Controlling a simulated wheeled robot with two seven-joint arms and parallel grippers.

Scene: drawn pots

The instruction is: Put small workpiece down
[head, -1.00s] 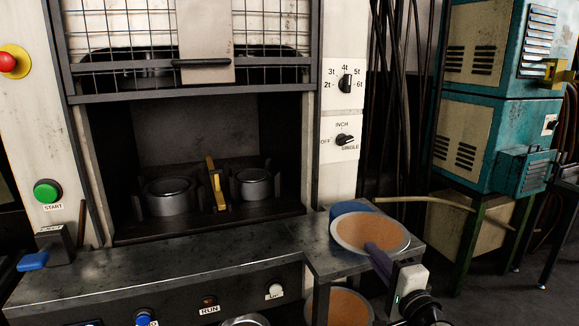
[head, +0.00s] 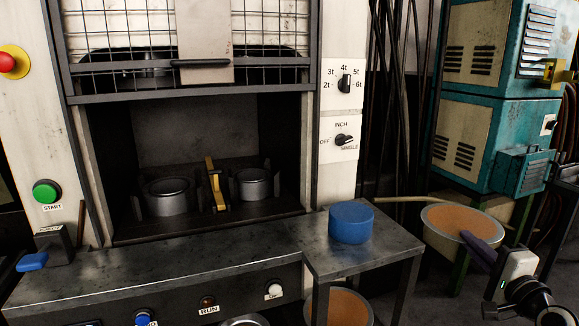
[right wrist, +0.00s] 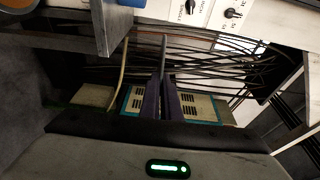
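The pot's underside is hidden. My left gripper is not in view.
A blue round block (head: 351,222) stands on the metal side table (head: 385,250). Another orange-brown pot (head: 350,308) is below it. The press holds two round dies (head: 168,197) with a yellow part (head: 213,185) between them. Teal cabinets (head: 485,140) stand behind at right.

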